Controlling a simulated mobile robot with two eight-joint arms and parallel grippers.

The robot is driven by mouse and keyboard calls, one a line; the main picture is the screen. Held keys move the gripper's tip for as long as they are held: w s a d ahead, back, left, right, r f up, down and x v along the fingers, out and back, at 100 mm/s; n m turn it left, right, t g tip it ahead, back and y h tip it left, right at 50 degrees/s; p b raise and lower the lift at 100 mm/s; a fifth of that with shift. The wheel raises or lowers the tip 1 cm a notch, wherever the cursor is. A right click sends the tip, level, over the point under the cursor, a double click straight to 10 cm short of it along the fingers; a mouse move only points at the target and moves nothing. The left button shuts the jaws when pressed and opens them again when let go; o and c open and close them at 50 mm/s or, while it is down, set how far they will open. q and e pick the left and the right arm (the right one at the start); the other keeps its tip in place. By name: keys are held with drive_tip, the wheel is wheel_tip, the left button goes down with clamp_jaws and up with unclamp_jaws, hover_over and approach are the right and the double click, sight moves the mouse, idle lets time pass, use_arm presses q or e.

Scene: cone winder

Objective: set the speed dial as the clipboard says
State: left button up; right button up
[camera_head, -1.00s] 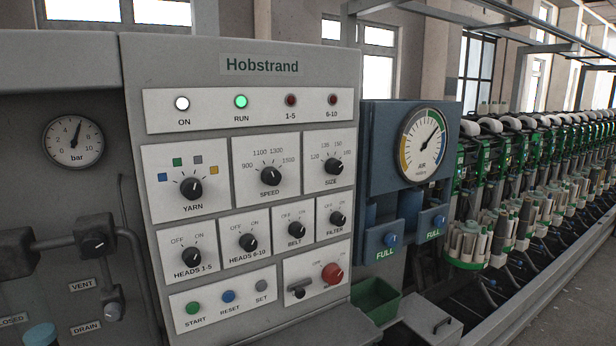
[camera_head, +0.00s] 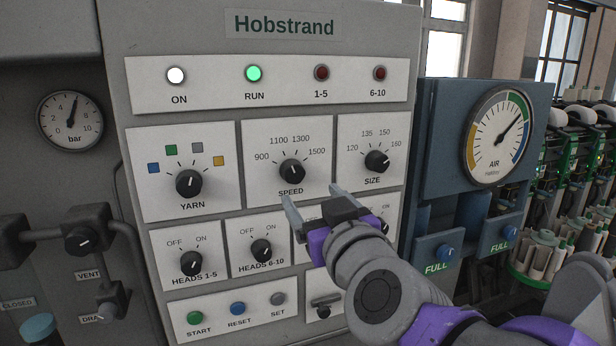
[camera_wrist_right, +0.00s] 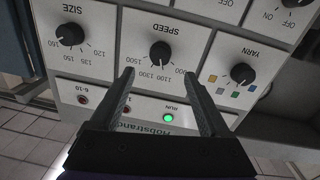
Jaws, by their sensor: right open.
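The speed dial (camera_head: 291,171) is a black knob on a white plate marked 900, 1100, 1300 and 1500. Its pointer faces roughly up the scale, but the exact setting is too small to tell. My right gripper (camera_head: 311,194) is open and empty, its fingers just below and in front of the dial in the head view. In the wrist view, the panel is upside down, and the dial (camera_wrist_right: 160,51) sits beyond the gap between the open fingers (camera_wrist_right: 159,76), apart from them. The clipboard and my left gripper are not in view.
The yarn dial (camera_head: 189,183) and size dial (camera_head: 377,161) flank the speed dial. The heads 6-10 knob (camera_head: 261,250) is close below; my arm partly covers the belt and filter knobs. The green run lamp (camera_head: 252,73) is lit. A blue air gauge box (camera_head: 445,150) stands right.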

sight(294, 177)
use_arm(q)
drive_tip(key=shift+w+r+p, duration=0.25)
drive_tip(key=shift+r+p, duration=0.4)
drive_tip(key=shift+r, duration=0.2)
use_arm(e)
drive_tip(key=x, duration=0.9)
drive_tip(key=shift+w+a, duration=0.15)
drive_tip(key=shift+w, duration=0.1)
clamp_jaws()
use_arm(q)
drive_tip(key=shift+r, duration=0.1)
use_arm(e)
drive_tip(key=m+p, duration=0.1)
drive_tip(key=m, duration=0.2)
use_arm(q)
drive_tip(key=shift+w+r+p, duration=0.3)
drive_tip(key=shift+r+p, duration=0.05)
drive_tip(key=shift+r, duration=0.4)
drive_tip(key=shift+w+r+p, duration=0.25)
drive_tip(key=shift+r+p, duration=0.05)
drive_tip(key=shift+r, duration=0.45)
use_arm(e)
drive_tip(key=shift+a+m, duration=0.1)
drive_tip(key=shift+m, duration=2.1)
